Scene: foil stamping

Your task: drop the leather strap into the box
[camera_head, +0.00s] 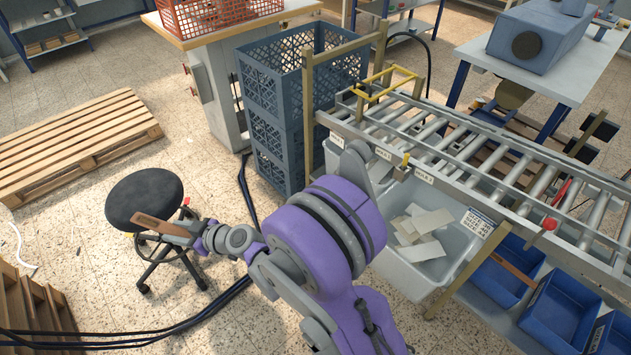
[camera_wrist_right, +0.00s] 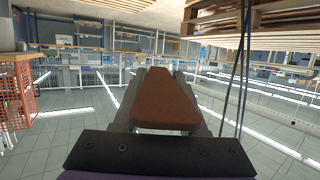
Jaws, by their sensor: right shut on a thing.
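The brown leather strap (camera_head: 153,223) is held out in front of the round black stool seat, as seen in the head view. My right gripper (camera_head: 184,231) is shut on one end of it. In the right wrist view the strap (camera_wrist_right: 165,100) lies between the two grey fingers. Which container is the box I cannot tell: a light grey bin (camera_head: 408,273) with pale flat pieces stands under the roller conveyor, and blue bins (camera_head: 561,309) are at the lower right. My right gripper is well left of all of them. My left gripper is not in view.
A black stool (camera_head: 145,196) is behind the strap. Stacked dark blue crates (camera_head: 270,95) stand beside the roller conveyor (camera_head: 480,150). A wooden pallet (camera_head: 70,145) lies at the left, and black cables cross the tiled floor. Another brown piece (camera_head: 512,269) lies in a blue bin.

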